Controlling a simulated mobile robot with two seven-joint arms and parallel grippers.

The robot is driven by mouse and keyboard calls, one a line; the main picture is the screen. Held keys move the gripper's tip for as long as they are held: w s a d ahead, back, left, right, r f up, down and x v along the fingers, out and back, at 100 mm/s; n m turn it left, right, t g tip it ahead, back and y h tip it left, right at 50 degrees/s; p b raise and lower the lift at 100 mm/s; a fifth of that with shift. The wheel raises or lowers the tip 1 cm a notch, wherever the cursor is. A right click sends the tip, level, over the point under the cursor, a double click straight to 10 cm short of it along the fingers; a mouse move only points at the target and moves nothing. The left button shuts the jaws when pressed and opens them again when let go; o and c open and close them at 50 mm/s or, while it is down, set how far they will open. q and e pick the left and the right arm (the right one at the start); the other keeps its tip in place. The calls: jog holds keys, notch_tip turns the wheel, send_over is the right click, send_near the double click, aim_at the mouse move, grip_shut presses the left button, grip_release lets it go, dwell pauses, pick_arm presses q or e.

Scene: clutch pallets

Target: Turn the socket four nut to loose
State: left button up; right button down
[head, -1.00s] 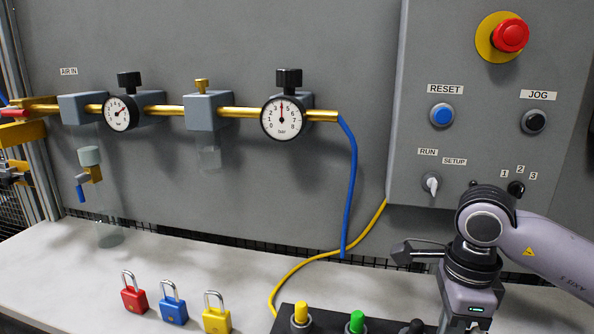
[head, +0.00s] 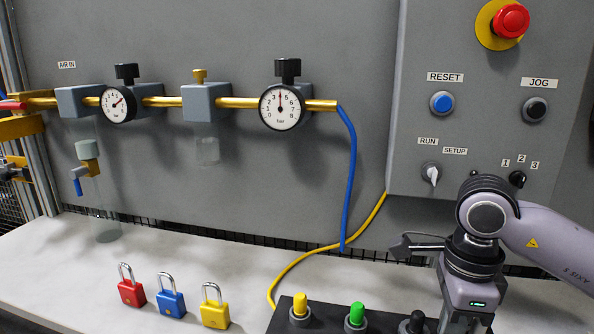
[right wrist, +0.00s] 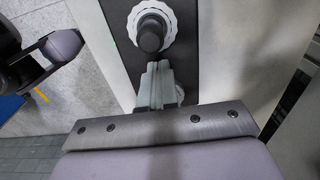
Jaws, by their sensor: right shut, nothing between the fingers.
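In the right wrist view, a pale ribbed ring nut (right wrist: 134,22) surrounds a black plug (right wrist: 150,38) on a dark strip. My right gripper (right wrist: 158,66) is shut and empty, its fingertips close to the plug's lower side; I cannot tell whether they touch. In the head view, a black socket box (head: 277,322) at the bottom edge carries a yellow plug (head: 300,303), a green plug (head: 357,313) and a black plug (head: 417,321). My right arm hides the box's right part, and no number shows to identify socket four. My left gripper is out of view.
Red (head: 130,293), blue (head: 171,305) and yellow (head: 214,314) padlocks stand on the white bench (head: 60,270). A yellow cable (head: 290,267) and blue hose (head: 350,190) run behind the box. A control panel (head: 480,140) is above my right arm.

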jog(key=shift+a+r+p, duration=0.15)
jog(key=shift+r+p, duration=0.8)
jog(key=shift+r, duration=0.6)
jog(key=shift+a+r+p, duration=0.1)
jog(key=shift+r+p, duration=0.8)
jog(key=shift+r, duration=0.6)
jog(key=shift+f, duration=0.1)
